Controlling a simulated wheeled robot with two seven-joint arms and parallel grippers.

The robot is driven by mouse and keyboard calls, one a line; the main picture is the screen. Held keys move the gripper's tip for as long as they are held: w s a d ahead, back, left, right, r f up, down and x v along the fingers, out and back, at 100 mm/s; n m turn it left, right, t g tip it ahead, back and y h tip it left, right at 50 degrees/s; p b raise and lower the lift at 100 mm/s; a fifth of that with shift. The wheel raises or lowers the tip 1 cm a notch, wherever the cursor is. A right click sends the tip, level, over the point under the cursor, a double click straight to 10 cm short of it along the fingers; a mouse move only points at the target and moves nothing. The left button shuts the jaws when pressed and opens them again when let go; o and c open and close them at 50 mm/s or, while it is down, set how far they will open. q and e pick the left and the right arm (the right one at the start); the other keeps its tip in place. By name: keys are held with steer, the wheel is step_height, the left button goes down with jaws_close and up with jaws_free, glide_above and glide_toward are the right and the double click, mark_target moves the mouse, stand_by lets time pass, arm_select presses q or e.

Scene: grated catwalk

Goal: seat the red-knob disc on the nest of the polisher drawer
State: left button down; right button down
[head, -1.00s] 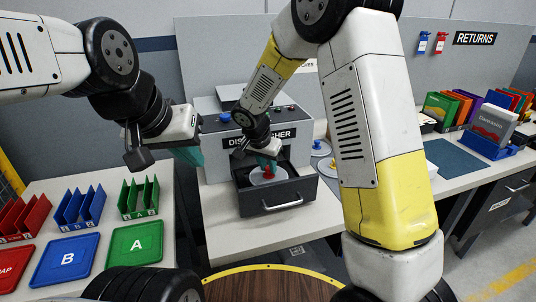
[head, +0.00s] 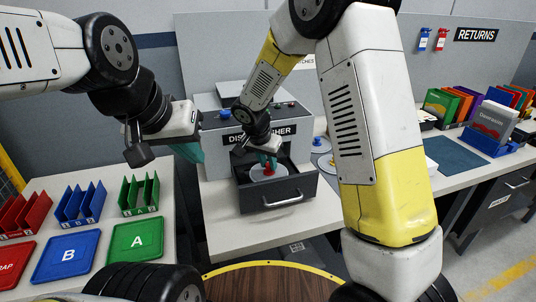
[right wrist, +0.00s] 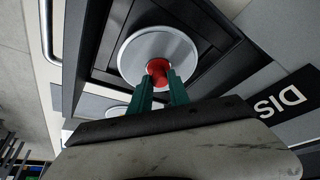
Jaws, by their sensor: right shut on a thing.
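The red-knob disc (head: 258,179) is a pale round plate with a red knob, inside the open polisher drawer (head: 285,196). The right wrist view also shows the disc (right wrist: 132,52) over the dark drawer interior (right wrist: 101,48). My right gripper (head: 267,160) reaches down into the drawer from above. Its teal fingers (right wrist: 160,82) are shut on the red knob. The disc covers the nest, and I cannot tell whether it rests fully on it. My left gripper (head: 190,151) hangs empty left of the polisher; its finger gap is hard to see.
The polisher body (head: 222,139) stands behind the drawer. A blue-knob disc (head: 318,145) and a yellow-knob disc (head: 327,162) lie to the right, partly behind my right arm. Coloured racks and trays, including a green tray (head: 137,241), fill the left table.

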steer(key=shift+f, duration=0.1)
stand_by(0.3)
steer(key=shift+f, duration=1)
steer(key=c, duration=0.7)
jaws_free()
steer(key=shift+c, duration=0.2)
steer(key=shift+r, duration=0.1)
steer(key=shift+r, duration=3.85)
